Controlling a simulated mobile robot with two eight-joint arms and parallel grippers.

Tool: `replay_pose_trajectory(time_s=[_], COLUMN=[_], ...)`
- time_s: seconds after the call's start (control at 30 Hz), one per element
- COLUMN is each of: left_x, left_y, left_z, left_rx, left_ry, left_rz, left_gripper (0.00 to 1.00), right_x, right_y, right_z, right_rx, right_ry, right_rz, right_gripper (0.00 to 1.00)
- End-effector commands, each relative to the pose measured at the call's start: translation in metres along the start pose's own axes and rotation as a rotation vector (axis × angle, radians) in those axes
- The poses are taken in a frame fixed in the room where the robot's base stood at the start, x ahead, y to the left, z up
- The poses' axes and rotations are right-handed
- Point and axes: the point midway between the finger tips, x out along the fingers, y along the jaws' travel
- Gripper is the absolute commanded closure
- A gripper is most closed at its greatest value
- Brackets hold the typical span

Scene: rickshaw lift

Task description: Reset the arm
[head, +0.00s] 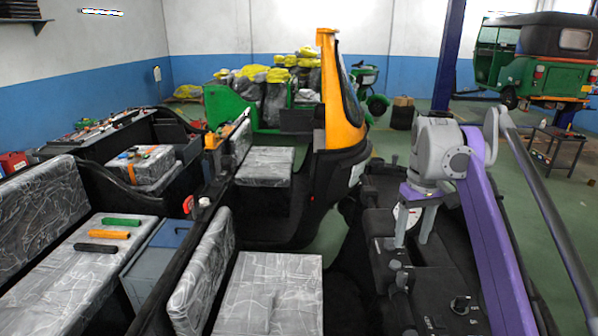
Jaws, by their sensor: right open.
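My right arm, with a purple link and grey joints, comes in from the lower right. Its gripper (414,226) points down, with two grey fingers apart and nothing seen between them. It is over or in front of a dark assembly (375,250) with a knob; I cannot tell whether they touch. To its left stands an open rickshaw with a yellow-and-black front (342,110) and grey patterned seats (268,290). My left gripper is not in view.
Green, black and orange blocks (108,222) lie on the left seat. A green cart (226,108) with yellow-topped sacks stands behind. A blue post (449,55), a small dark table (556,145) and a green rickshaw (540,62) are at the right. Green floor (395,145) is free behind my arm.

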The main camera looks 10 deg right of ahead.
Motion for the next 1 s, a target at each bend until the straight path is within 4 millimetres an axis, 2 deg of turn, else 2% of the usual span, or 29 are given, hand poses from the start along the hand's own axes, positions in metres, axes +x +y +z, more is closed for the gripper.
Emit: replay_pose_trajectory(time_s=[0.13,0.27,0.47,0.7,0.8,0.9,1.0], left_x=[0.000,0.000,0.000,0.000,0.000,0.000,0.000], left_y=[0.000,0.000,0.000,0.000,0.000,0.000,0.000], left_z=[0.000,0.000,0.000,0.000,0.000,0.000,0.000], left_rx=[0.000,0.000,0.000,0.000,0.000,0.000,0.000], left_ry=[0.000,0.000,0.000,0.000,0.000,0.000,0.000], left_rz=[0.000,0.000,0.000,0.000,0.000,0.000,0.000], left_gripper=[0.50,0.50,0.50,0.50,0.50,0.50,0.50], right_x=[0.005,0.024,0.081,0.172,0.206,0.231,0.244], right_y=[-0.012,-0.044,-0.104,-0.161,-0.175,-0.184,-0.188], right_z=[0.003,0.015,0.056,0.126,0.152,0.170,0.180], right_rx=[-0.006,-0.018,-0.035,-0.053,-0.058,-0.060,-0.061], right_ry=[0.023,0.088,0.234,0.410,0.468,0.507,0.529], right_rz=[0.008,0.027,0.044,0.024,0.008,-0.006,-0.014], right_gripper=[0.39,0.39,0.39,0.39,0.39,0.39,0.39])
